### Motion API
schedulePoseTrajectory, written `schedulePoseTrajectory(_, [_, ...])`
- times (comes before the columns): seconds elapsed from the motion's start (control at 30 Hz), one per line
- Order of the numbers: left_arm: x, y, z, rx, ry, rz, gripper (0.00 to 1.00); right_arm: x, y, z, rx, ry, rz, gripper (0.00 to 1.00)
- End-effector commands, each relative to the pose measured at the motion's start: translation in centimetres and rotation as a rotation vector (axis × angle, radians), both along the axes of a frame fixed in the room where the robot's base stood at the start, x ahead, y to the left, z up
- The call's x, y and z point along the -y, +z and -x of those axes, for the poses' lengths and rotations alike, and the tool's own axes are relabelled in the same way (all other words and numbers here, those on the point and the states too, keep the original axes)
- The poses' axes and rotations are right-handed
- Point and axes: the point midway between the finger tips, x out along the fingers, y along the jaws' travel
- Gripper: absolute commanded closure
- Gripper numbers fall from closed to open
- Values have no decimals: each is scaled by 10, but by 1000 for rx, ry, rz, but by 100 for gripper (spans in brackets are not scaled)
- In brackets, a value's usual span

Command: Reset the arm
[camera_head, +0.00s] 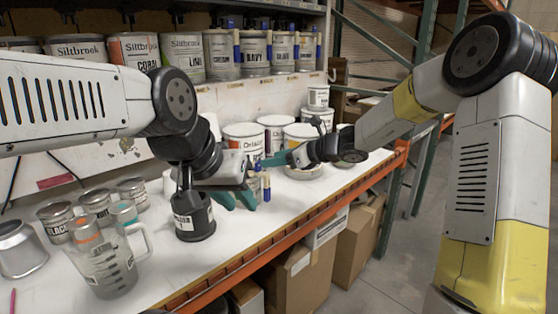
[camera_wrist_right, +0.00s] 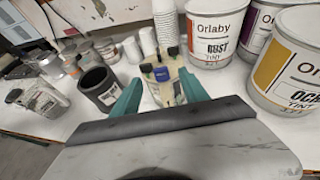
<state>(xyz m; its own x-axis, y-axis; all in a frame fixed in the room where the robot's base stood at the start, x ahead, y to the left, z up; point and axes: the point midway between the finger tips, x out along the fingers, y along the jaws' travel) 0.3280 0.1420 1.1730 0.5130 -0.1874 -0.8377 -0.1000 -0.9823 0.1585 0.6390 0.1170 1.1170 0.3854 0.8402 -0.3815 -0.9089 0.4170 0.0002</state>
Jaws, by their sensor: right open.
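In the head view my left gripper (camera_head: 237,199) is low over the white worktop, just right of a dark can (camera_head: 194,216). Its teal fingertips show, but its forearm hides much of it and I cannot tell how far apart they are. My right gripper (camera_head: 276,159) is farther back, in front of the large paint cans. In the right wrist view its two teal fingers (camera_wrist_right: 160,92) are apart. A clear container with small dark- and blue-capped bottles (camera_wrist_right: 163,85) shows beyond and between them, with no visible grip on it.
Orlaby cans (camera_wrist_right: 215,35) stand at the back of the worktop (camera_head: 160,275). Measuring jugs (camera_head: 105,265) and small tins (camera_head: 95,202) are at the left front. Siltbrook cans (camera_head: 182,57) fill the shelf above. An orange beam (camera_head: 290,240) edges the worktop, with boxes (camera_head: 290,280) below.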

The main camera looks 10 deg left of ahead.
Motion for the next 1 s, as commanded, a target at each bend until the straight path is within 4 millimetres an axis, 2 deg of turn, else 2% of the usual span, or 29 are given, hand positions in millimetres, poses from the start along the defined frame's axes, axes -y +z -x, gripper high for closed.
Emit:
schedulePoseTrajectory(0.23, [0,0,0,0,0,0,70,1,3,4,23,15,18,48])
schedulePoseTrajectory(0.37, [0,0,0,0,0,0,70,10,20,29,158,110,130,48])
schedulePoseTrajectory(0.47, [0,0,0,0,0,0,70,26,38,66,339,244,290,48])
schedulePoseTrajectory(0.67, [0,0,0,0,0,0,70,79,59,147,707,556,658,48])
schedulePoseTrajectory(0.8, [0,0,0,0,0,0,70,126,65,200,917,775,910,48])
schedulePoseTrajectory(1.0, [0,0,0,0,0,0,70,198,63,265,1134,1082,1245,48])
